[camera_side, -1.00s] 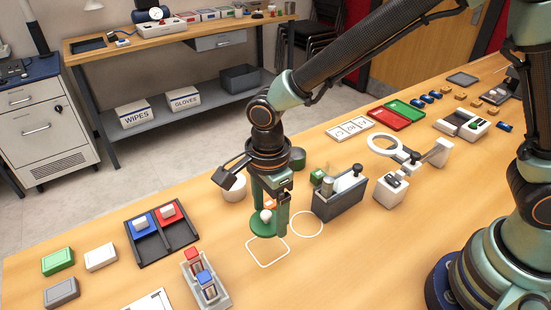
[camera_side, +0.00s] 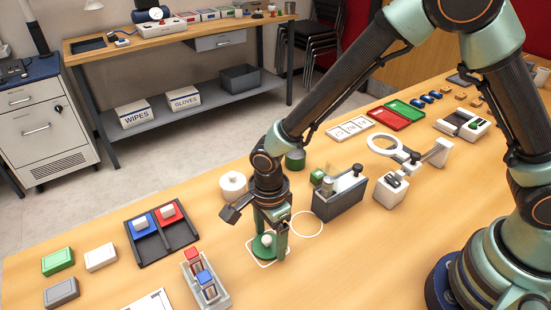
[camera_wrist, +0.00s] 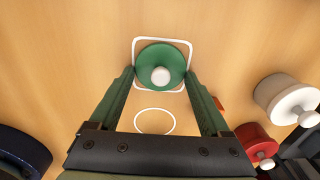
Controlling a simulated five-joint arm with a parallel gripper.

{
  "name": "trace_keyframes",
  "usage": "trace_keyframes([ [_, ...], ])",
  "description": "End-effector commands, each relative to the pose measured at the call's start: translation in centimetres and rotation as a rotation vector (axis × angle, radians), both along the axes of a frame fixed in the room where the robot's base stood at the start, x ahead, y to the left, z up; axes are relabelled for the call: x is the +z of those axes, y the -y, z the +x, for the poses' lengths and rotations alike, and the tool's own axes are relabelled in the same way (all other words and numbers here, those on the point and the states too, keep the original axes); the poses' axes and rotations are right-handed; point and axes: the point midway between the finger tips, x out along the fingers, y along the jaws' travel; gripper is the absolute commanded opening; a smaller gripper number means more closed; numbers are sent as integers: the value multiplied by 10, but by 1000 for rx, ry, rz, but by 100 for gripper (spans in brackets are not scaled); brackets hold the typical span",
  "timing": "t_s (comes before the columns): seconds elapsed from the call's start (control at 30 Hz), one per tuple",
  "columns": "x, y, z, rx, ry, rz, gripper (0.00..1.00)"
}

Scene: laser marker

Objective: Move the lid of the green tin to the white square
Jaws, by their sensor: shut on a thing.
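The lid is a green disc with a white knob. It shows in the side view (camera_side: 257,250) and in the wrist view (camera_wrist: 150,58), level and knob up. My gripper (camera_side: 268,248) points down with its fingers closed on the lid's rim from both sides, the knob between them. The white square is an outline on the table (camera_side: 270,265), under the lid; in the wrist view its far edge (camera_wrist: 162,39) shows beyond the disc. The lid is at or just above the table; I cannot tell if it touches. The green tin (camera_side: 295,160) stands behind my arm, partly hidden.
A white circle outline (camera_side: 308,224) lies beside the square. A white tin (camera_side: 232,186) stands behind my gripper; a red tin (camera_wrist: 257,143) shows in the wrist view. A grey holder (camera_side: 340,196) is to the right, a black tray (camera_side: 163,240) to the left.

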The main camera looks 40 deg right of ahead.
Motion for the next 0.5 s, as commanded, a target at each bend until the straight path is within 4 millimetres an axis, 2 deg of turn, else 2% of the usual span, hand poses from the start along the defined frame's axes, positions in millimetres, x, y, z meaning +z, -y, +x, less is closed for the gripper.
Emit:
trace_keyframes([
  [0.03,-2,0,0,0,-1,-1,29],
  [0.07,-1,0,0,0,-1,0,92],
  [0.1,-1,0,0,0,0,0,100],
  [0.37,0,0,0,0,0,0,100],
  [0.5,11,-1,1,0,2,1,100],
])
